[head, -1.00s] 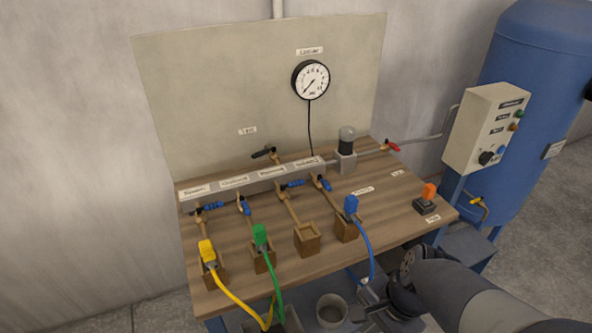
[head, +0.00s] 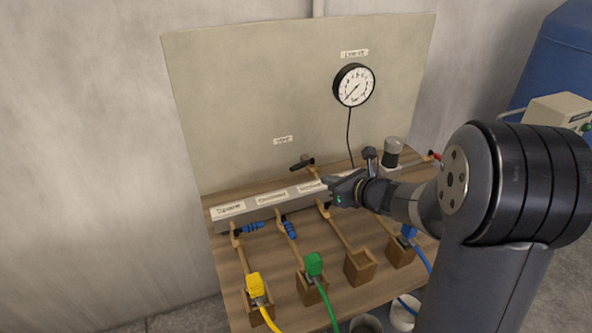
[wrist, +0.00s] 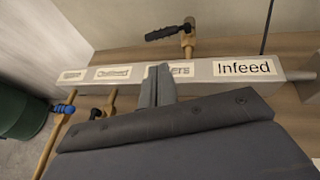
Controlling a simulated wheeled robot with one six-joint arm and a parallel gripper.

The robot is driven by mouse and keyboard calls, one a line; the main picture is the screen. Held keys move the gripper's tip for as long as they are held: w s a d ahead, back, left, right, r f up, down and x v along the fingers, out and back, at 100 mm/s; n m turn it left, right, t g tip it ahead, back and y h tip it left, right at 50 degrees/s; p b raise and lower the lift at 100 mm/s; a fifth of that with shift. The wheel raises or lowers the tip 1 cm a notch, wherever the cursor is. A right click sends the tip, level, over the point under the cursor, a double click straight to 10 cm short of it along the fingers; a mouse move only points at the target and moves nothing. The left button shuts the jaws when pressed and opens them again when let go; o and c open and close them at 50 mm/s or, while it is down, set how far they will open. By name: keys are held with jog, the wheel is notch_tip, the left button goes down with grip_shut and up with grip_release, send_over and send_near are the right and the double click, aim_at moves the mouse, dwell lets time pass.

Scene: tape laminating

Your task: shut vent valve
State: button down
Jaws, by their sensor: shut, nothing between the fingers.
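The vent valve is a brass fitting with a black lever (head: 301,164), behind the grey manifold, below a small label (head: 283,140) on the back panel. In the wrist view the black lever (wrist: 166,33) points left from its brass body (wrist: 188,42), roughly crosswise to the brass stub. My gripper (head: 330,187) is over the manifold, right of and nearer than the lever, apart from it. In the wrist view its shut, empty fingers (wrist: 156,80) point toward the valve, with a gap between. The fingers cover part of a manifold label.
The manifold (head: 243,212) carries several labels, one reading Infeed (wrist: 243,68). Blue-handled valves (head: 289,228) line its front. Yellow (head: 255,286) and green (head: 314,265) connectors sit in wooden holders. A gauge (head: 354,85) hangs on the panel (head: 240,90); its black line runs down behind my arm.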

aim_at(300, 166)
jog(key=p+x, duration=0.1)
jog(key=x, duration=0.9)
jog(key=shift+w+r, duration=0.1)
jog(key=shift+w, duration=0.1)
jog(key=shift+w+a+b, duration=0.3)
jog(key=shift+a+b, duration=0.5)
jog(key=shift+b, duration=0.4)
jog(key=shift+d, duration=0.1)
jog(key=shift+s+d, duration=0.2)
jog(key=shift+d, duration=0.5)
